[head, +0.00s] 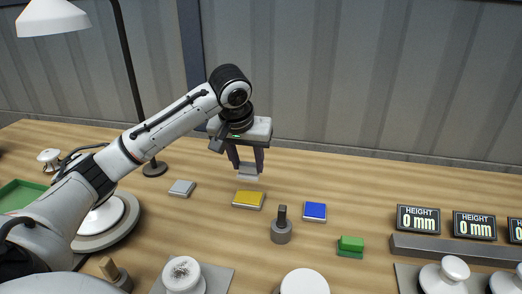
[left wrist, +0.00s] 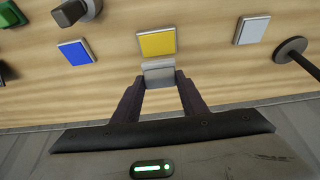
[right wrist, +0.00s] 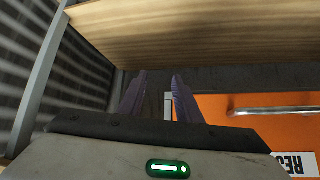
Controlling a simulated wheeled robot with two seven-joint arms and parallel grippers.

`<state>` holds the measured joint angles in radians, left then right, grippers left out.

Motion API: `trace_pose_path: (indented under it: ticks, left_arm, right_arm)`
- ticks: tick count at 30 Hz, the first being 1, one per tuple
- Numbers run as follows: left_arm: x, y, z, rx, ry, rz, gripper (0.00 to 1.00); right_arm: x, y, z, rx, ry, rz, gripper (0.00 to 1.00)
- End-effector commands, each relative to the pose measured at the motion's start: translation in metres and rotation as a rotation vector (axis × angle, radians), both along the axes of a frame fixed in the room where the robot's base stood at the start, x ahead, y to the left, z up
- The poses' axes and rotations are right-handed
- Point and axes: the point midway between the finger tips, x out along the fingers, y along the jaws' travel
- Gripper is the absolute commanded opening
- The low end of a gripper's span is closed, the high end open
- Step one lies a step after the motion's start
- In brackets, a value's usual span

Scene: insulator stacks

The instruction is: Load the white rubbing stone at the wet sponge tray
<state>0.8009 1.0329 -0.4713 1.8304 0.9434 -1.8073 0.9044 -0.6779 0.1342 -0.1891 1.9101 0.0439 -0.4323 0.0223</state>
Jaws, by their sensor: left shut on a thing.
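My left gripper (head: 248,166) is shut on a pale grey-white block (head: 249,171) and holds it above the table, behind the yellow pad (head: 249,199). The held block (left wrist: 158,76) shows between the fingertips in the left wrist view; it looks like the white rubbing stone. Another pale, flat square (head: 181,188) lies to the left on the table. A green tray (head: 20,195) is cut off at the left edge; I cannot tell whether it is the wet sponge tray. My right gripper (right wrist: 160,76) shows only in the right wrist view, its fingers apart and empty.
A blue pad (head: 315,211), a dark grey post (head: 281,228) and a green block (head: 350,246) stand right of the yellow pad. White insulators and height displays (head: 418,219) are at the right. A lamp base (head: 155,169) stands left. My right gripper is near the table edge (right wrist: 200,50).

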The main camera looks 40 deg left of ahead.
Motion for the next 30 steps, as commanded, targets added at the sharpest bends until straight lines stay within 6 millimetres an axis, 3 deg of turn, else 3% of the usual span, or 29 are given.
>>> trace_pose_path:
  ticks: [18,30]
  left_arm:
    - [-0.001,0.0,-0.053,0.0,0.001,0.001,0.21]
    - [0.0,0.0,-0.058,0.0,-0.001,0.001,0.21]
  right_arm:
    - [-0.008,0.0,-0.005,-0.002,0.02,0.002,0.31]
    - [-0.005,0.001,-0.003,0.0,0.013,0.003,0.31]
